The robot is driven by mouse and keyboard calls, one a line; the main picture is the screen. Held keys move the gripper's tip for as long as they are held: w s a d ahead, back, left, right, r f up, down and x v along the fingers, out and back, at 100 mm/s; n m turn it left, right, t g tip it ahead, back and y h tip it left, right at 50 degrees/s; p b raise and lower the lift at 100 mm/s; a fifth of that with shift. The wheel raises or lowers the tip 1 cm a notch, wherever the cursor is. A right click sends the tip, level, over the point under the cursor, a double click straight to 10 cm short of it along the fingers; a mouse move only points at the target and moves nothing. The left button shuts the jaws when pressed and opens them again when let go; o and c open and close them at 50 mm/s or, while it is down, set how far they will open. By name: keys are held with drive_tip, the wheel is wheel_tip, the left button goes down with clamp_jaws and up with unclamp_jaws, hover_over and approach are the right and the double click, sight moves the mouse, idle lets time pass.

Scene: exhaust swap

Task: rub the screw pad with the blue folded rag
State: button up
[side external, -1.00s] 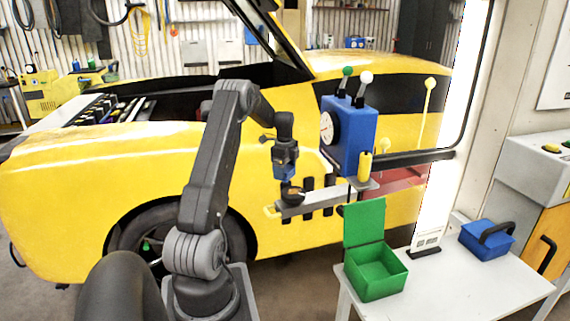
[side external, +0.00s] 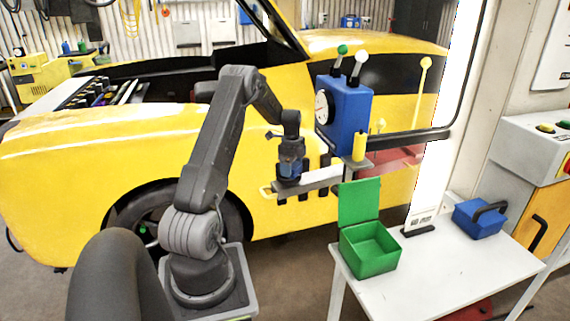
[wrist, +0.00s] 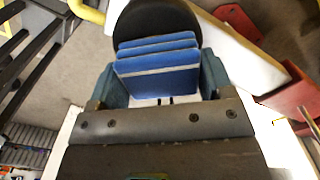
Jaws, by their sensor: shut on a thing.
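The blue folded rag (wrist: 158,66) shows in the wrist view as stacked blue layers between the two teal fingers of my gripper (wrist: 160,82). My gripper is shut on it. A dark round pad (wrist: 155,18), which looks like the screw pad, lies just beyond the rag and is partly covered by it. In the side view my gripper (side external: 290,176) is low over the left end of the pale shelf (side external: 322,179), with a bit of blue between its fingers. The pad is mostly hidden there. I cannot tell whether the rag touches it.
A blue box with a dial and levers (side external: 345,112) stands right of my gripper, with a yellow cylinder (side external: 359,146) beside it. An open green box (side external: 369,248) and a blue case (side external: 478,218) sit on the white table (side external: 440,270). The yellow car (side external: 90,190) is behind.

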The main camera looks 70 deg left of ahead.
drive_tip(key=shift+w+d, duration=0.85)
drive_tip(key=shift+w, duration=0.05)
drive_tip(key=s+a, duration=0.4)
drive_tip(key=shift+s+a, duration=0.25)
drive_tip(key=shift+s, duration=0.1)
drive_tip(key=shift+s+a+r, duration=0.1)
drive_tip(key=shift+r, duration=0.5)
drive_tip(key=shift+s+a+r, duration=0.1)
drive_tip(key=shift+r, duration=0.5)
wheel_tip(320, 180, up, 6)
drive_tip(key=shift+f, duration=0.15)
